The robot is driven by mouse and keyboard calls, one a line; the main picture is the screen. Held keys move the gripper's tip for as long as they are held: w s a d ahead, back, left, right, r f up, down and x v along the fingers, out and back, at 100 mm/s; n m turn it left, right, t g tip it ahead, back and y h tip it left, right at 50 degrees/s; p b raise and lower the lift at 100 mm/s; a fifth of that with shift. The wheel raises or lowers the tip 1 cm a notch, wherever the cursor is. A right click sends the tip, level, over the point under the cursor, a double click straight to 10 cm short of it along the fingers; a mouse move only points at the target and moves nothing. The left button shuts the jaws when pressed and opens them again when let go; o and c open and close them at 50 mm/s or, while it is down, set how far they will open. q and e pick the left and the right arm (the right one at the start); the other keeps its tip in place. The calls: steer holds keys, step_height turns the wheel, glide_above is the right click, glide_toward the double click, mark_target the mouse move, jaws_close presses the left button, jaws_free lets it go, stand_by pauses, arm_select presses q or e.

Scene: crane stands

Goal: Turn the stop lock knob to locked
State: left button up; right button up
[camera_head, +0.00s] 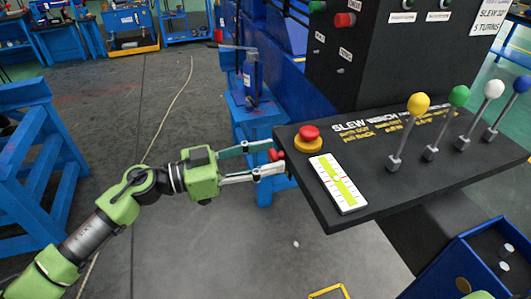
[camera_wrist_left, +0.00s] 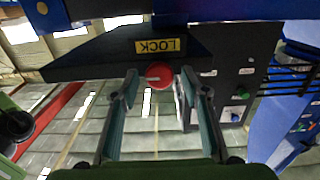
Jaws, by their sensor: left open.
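The stop lock knob (camera_head: 276,155) is a small red knob on the left side edge of the black control panel (camera_head: 405,165). In the left wrist view the round red knob (camera_wrist_left: 159,75) sits below a yellow LOCK label (camera_wrist_left: 160,46), which appears upside down. My left gripper (camera_head: 272,160) is open, with one finger on each side of the knob. In the wrist view the knob shows between the fingertips (camera_wrist_left: 159,85), with a small gap on either side. Contact cannot be told. My right gripper is not in view.
A red mushroom button (camera_head: 309,134) on a yellow base and a white gauge plate (camera_head: 338,183) are on the panel top. Several levers with coloured balls (camera_head: 417,105) stand to the right. A blue stand (camera_head: 254,125) is behind my left gripper. A blue box (camera_head: 480,262) is at lower right.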

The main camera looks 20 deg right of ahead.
arm_select(q)
steer(key=c, duration=1.1)
